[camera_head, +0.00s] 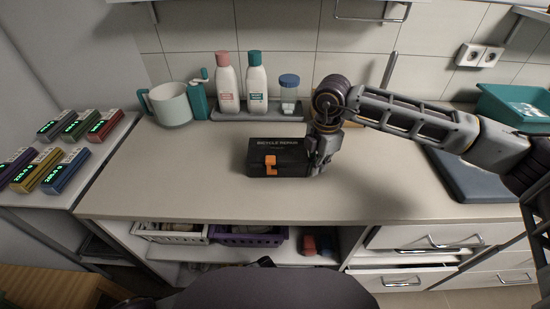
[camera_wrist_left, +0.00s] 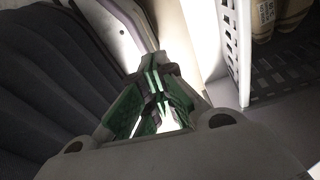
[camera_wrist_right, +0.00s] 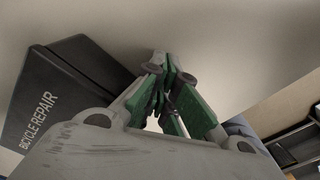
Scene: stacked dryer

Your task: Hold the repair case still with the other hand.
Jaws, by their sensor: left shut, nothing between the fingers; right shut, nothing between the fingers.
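The black repair case (camera_head: 262,157), with an orange latch and lettering on its lid, lies closed on the counter. It also shows in the right wrist view (camera_wrist_right: 62,90), at the left with "BICYCLE REPAIR" readable. My right gripper (camera_head: 318,171) points down at the case's right end, shut and empty. In the right wrist view its green-padded fingers (camera_wrist_right: 162,72) are together beside the case; I cannot tell whether they touch it. My left gripper (camera_wrist_left: 155,72) is shut and empty, low beside a white perforated basket. I do not make it out in the head view.
The counter (camera_head: 190,190) is clear left and in front of the case. Behind stand a mug (camera_head: 172,106), a tray with two bottles (camera_head: 257,85) and a jar (camera_head: 289,95). A teal bin (camera_head: 515,105) and dark mat (camera_head: 470,175) lie right. Baskets (camera_head: 248,238) sit below.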

